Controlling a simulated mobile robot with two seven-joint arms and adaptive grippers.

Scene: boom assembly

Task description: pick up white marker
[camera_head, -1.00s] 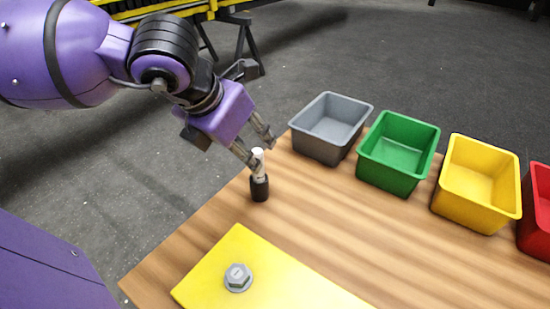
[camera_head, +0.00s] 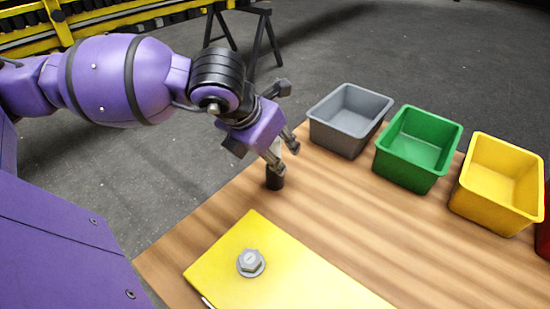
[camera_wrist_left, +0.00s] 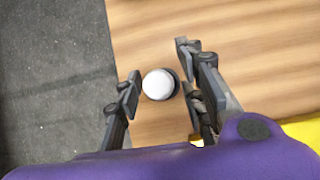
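The white marker shows in the left wrist view as a round white top (camera_wrist_left: 158,84) seen from above. In the head view its white part is hidden behind my left gripper's fingers, and only its dark lower part or holder (camera_head: 275,180) shows, upright on the wooden table. My left gripper (camera_head: 283,154) is just above and around it. In the left wrist view my left gripper (camera_wrist_left: 158,92) is open, with the white top between its fingers and gaps visible. My right gripper is not in view.
A yellow plate (camera_head: 300,285) with a grey bolt (camera_head: 251,263) lies at the table's front. Grey (camera_head: 349,120), green (camera_head: 417,149) and yellow (camera_head: 498,185) bins line the far side. The wooden table (camera_head: 350,215) is clear between them.

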